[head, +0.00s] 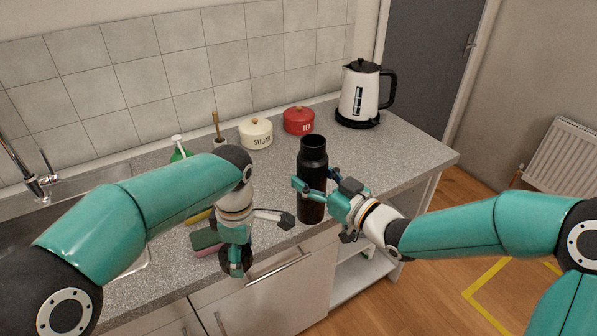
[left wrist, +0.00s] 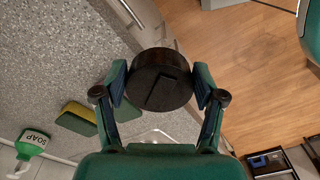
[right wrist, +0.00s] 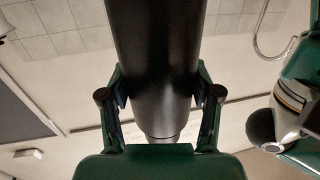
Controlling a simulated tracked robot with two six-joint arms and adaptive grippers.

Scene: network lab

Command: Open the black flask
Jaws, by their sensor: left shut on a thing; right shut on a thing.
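The black flask (head: 313,158) stands upright at the counter's front edge, its narrow neck uncovered. My right gripper (head: 316,187) is shut around its body; the right wrist view shows the flask body (right wrist: 155,60) between both fingers. My left gripper (head: 238,268) points down left of the flask, apart from it. In the left wrist view, it is shut on a round black lid (left wrist: 160,80), clear of the flask. In the head view the lid is mostly hidden by the gripper.
A green and pink sponge (head: 205,240) lies near my left gripper. A soap bottle (head: 180,153), sugar pot (head: 256,133), red tea pot (head: 299,121) and kettle (head: 360,92) stand behind. The sink (head: 22,228) is at left. Counter (head: 420,150) right of the flask is clear.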

